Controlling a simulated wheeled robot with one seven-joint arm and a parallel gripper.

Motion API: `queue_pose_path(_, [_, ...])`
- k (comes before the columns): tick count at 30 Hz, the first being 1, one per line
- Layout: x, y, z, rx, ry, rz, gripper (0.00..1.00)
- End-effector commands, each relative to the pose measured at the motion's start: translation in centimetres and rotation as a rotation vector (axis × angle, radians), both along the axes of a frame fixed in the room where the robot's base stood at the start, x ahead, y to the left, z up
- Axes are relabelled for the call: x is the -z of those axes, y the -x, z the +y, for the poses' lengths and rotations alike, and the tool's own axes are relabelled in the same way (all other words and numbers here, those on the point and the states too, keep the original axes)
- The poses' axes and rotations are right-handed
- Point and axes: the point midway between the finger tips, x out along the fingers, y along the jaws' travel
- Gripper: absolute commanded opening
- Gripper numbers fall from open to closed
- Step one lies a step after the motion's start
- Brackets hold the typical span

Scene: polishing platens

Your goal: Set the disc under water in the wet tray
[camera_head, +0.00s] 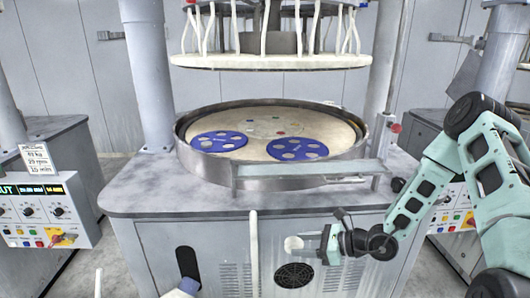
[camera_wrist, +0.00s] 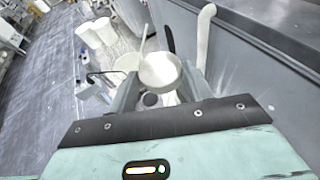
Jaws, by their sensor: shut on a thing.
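My gripper (camera_head: 312,243) is shut on a pale round disc (camera_head: 293,243) in front of the machine cabinet. In the wrist view the disc (camera_wrist: 160,70) sits between the two grey fingers, its round face towards the camera. It is clear of the platen and well below its rim. I cannot make out a wet tray or any water surface for certain in either view.
The polishing platen (camera_head: 255,108) bears two blue perforated carriers (camera_head: 218,141) (camera_head: 297,149). A white upper plate (camera_head: 270,62) hangs above. A control panel (camera_head: 45,215) stands at left.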

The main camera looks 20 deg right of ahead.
Motion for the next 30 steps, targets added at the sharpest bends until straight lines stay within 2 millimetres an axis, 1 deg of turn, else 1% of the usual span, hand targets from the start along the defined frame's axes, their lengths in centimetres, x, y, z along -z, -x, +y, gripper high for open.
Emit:
queue_pose_path(1, [-0.6,0.0,0.2,0.027,-0.010,0.001,0.25])
queue_pose_path(3, [-1.0,-0.1,0.3,0.071,-0.016,-0.001,0.25])
queue_pose_path(8, [-1.4,-0.1,0.2,0.155,-0.015,0.000,0.25])
queue_pose_path(17, [-1.6,0.0,-0.3,0.266,0.010,0.010,0.25])
queue_pose_path(30, [-1.7,0.3,-0.8,0.337,0.042,0.021,0.25])
